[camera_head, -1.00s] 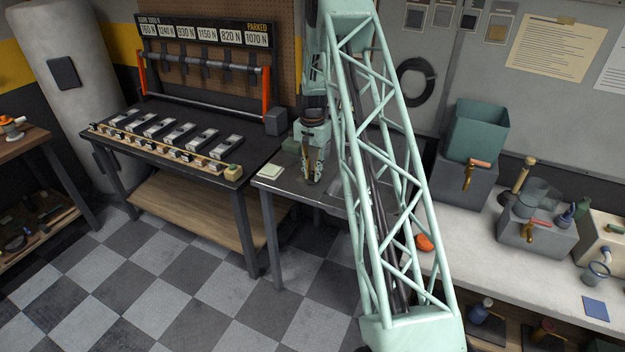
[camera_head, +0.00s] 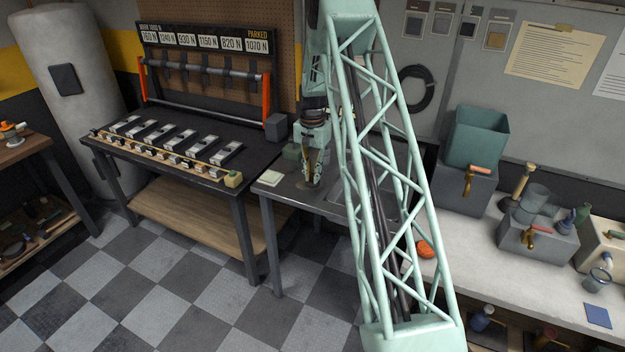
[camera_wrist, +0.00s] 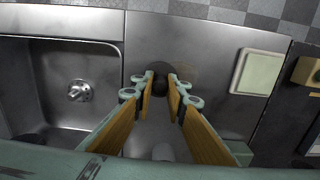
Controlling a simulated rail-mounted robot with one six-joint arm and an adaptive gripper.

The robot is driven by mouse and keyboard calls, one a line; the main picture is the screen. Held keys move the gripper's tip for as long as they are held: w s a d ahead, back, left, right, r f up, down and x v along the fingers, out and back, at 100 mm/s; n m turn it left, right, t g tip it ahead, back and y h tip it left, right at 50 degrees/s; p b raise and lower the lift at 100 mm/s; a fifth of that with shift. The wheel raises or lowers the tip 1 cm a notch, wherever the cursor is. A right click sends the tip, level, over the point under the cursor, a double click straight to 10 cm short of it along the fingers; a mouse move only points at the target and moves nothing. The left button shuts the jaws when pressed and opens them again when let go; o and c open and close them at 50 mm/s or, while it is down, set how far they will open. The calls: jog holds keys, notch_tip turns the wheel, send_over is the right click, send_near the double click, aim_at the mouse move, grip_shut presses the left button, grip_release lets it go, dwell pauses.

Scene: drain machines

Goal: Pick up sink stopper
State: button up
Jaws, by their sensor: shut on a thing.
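A small dark round piece, which looks like the sink stopper (camera_wrist: 161,84), sits between the fingertips of my gripper (camera_wrist: 161,88) in the wrist view. My gripper (camera_head: 314,182) is shut on it, with wooden-faced fingers on either side. In the head view the gripper points down over the metal counter beside the sink; the stopper is too small there to make out clearly. I cannot tell whether it still touches the counter. The steel sink basin (camera_wrist: 52,62) with its round drain (camera_wrist: 80,91) lies to the left in the wrist view.
A pale square pad (camera_wrist: 258,72) lies on the counter (camera_wrist: 205,35) right of the gripper in the wrist view. A dark table (camera_head: 172,180) with several metal blocks stands left. A bench (camera_head: 470,245) with tanks and taps stands right. My lattice arm hides part of the sink in the head view.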

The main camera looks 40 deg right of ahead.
jog(key=shift+r, duration=0.65)
jog(key=shift+s, duration=0.35)
jog(key=s, duration=0.5)
jog(key=s+r, duration=0.1)
jog(key=s, duration=0.4)
jog(key=s+b, duration=0.1)
jog(key=s, duration=0.4)
jog(key=shift+s+r, duration=0.15)
jog(key=shift+r, duration=0.1)
